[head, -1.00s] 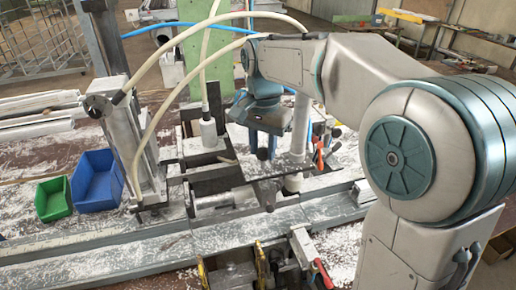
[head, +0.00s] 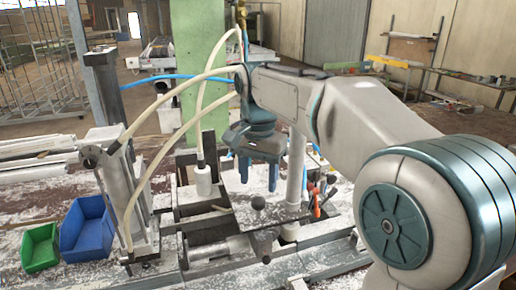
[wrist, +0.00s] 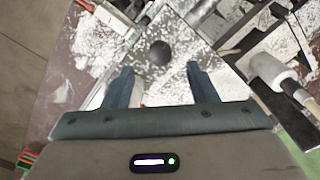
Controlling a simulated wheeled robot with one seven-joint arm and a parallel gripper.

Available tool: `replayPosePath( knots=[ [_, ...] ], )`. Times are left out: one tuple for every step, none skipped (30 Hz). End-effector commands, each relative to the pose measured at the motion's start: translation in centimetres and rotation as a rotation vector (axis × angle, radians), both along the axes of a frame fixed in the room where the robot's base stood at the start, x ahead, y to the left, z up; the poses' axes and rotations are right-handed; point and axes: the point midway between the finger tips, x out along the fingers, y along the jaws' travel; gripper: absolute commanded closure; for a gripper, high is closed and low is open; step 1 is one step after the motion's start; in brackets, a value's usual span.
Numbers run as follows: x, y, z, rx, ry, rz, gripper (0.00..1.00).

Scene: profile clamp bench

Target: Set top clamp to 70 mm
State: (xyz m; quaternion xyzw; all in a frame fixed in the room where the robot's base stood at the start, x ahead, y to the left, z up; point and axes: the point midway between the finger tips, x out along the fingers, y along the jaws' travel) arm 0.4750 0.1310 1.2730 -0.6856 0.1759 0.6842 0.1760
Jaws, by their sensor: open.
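The clamp assembly (head: 215,250) stands on the bench, with dark plates and a metal cylinder. A dark ball knob (head: 258,203) stands up from it, and it also shows in the wrist view (wrist: 159,52). My gripper (head: 258,185) is open, fingers pointing down, above the knob in the head view. In the wrist view my gripper (wrist: 160,78) has the knob beyond its fingertips, between their lines, with nothing held. A white cylinder (head: 203,181) with a hose stands left of my gripper. I cannot read any millimetre setting or scale.
A blue bin (head: 86,232) and a green bin (head: 40,248) stand at the left. A grey upright post (head: 296,170) and red-handled parts (head: 316,205) are close right of my gripper. Cream hoses (head: 165,105) arch over the clamp. A green column (head: 200,60) rises behind.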

Motion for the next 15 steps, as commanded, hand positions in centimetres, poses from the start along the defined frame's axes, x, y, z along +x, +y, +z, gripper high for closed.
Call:
replayPosePath(
  knots=[
    [0.0,0.0,1.3,0.002,-0.005,0.000,0.48],
    [0.1,0.0,1.9,0.002,-0.005,0.000,0.48],
    [0.1,0.0,2.8,0.002,-0.005,-0.002,0.48],
    [0.0,-0.1,3.4,0.001,-0.004,-0.002,0.48],
    [0.0,-0.1,4.0,0.002,-0.005,-0.003,0.48],
    [0.0,-0.1,4.8,0.001,-0.004,-0.003,0.48],
    [0.0,-0.1,5.3,0.002,-0.005,-0.003,0.48],
    [0.0,-0.1,5.8,0.002,-0.005,-0.003,0.48],
    [-0.1,-0.1,6.4,0.001,-0.004,-0.002,0.48],
    [-0.1,-0.1,6.9,0.001,-0.004,-0.002,0.48],
    [-0.1,-0.1,7.2,0.001,-0.004,-0.002,0.48],
    [-0.1,-0.1,7.7,0.001,-0.003,-0.002,0.48],
    [-0.1,-0.1,7.9,0.001,-0.003,-0.002,0.48],
    [-0.1,-0.1,8.2,0.001,-0.003,-0.002,0.48],
    [-0.1,-0.1,8.5,0.001,-0.003,-0.003,0.48]
  ],
)
